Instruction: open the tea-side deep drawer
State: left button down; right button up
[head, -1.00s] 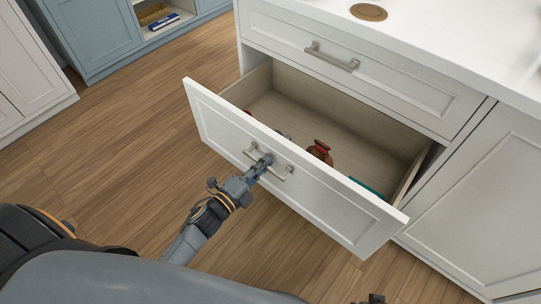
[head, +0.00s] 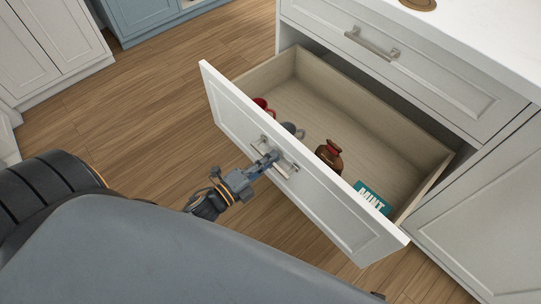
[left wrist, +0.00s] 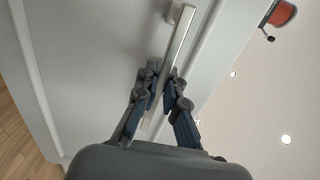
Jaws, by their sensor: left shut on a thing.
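The deep drawer (head: 290,165) stands pulled out of the white cabinet, with its pale wooden inside in view. Its bar handle (head: 287,169) is on the white front panel. My left gripper (head: 268,160) is shut on this handle. In the left wrist view its fingers (left wrist: 163,92) close around the metal bar (left wrist: 181,38). Inside the drawer are a red mug (head: 263,105), a grey item (head: 292,130), a brown jar (head: 329,155) and a teal box marked MINT (head: 372,197). My right gripper is not clearly in view.
A shut upper drawer with its own handle (head: 372,43) is above, under the white countertop (head: 490,30). A cabinet door (head: 485,215) stands to the right. Wooden floor (head: 150,110) is clear to the left, with blue cabinets (head: 140,18) at the back.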

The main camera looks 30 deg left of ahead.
pick_arm(q)
jog(key=c, duration=1.4)
grip_release()
jog(key=v, duration=1.2)
